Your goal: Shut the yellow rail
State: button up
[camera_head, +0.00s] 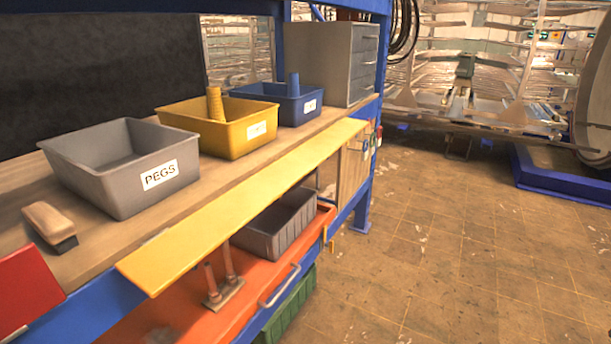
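The yellow rail (243,207) is a long, flat yellow strip along the front edge of the wooden workbench (100,233). It runs from the lower left up to the right and stands out past the bench edge, over part of the orange drawer below. I cannot tell how it is hinged or fixed. My gripper is not in view.
On the bench are a grey bin (118,168) labelled PEGS, a yellow bin (222,135), a blue bin (285,104), a brush (48,222) and a grey cabinet (330,62). A red panel (25,290) is at left. An orange drawer (185,322) juts out below. Floor at right is clear.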

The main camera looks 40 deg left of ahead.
aim_at(165, 257)
jog(key=u, duration=0.65)
jog(key=i, duration=0.85)
jog(key=u, duration=0.95)
